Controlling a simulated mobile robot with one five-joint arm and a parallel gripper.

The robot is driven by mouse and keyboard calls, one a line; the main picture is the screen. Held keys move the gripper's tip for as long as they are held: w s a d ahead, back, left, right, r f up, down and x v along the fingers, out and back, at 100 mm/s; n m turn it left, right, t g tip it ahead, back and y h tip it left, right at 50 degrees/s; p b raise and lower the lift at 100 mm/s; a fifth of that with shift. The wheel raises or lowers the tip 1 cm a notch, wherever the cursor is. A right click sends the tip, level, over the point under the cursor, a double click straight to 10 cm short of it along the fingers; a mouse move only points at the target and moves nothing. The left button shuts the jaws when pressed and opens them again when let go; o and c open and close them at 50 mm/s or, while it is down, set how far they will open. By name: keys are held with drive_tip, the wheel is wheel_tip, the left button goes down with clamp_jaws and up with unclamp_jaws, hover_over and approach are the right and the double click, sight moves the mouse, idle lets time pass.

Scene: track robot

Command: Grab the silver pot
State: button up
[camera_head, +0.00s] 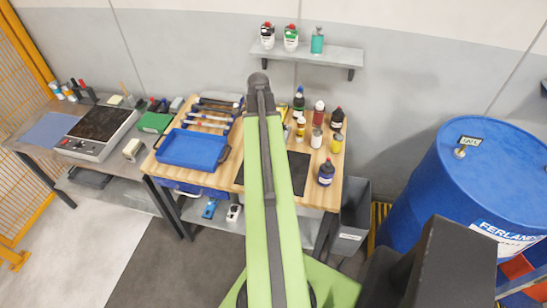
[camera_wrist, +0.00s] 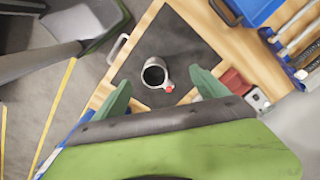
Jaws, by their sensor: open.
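The silver pot (camera_wrist: 154,73) stands on a dark mat (camera_wrist: 190,42) in the wrist view, seen from above with a dark opening. A small red spot shows at its lower right side. My gripper (camera_wrist: 158,76) is open, with its two green fingers apart and the pot showing between and beyond their tips. Nothing is held. In the head view my arm covers the middle of the wooden bench, and I cannot see the pot there; part of the dark mat (camera_head: 299,172) shows.
A blue tray (camera_head: 193,148) lies left of my arm. Several bottles (camera_head: 317,138) stand to its right on the bench. A grey bin (camera_head: 354,212) stands beside the bench, and a large blue barrel (camera_head: 465,185) is farther right. A wall shelf (camera_head: 335,57) holds bottles.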

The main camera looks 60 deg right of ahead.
drive_tip(key=s+d+r+m, duration=0.2)
drive_tip(key=s+d, duration=0.1)
wheel_tip(320, 180, down, 13)
drive_tip(key=b, duration=1.2)
drive_tip(key=shift+s, duration=0.2)
drive_tip(key=f+b, duration=0.5)
drive_tip(key=shift+s+f, duration=0.2)
drive_tip(key=shift+s, duration=0.1)
drive_tip(key=shift+r, duration=0.15)
drive_tip(key=c, duration=1.6)
drive_tip(key=shift+o, duration=0.2)
drive_tip(key=shift+r, duration=0.1)
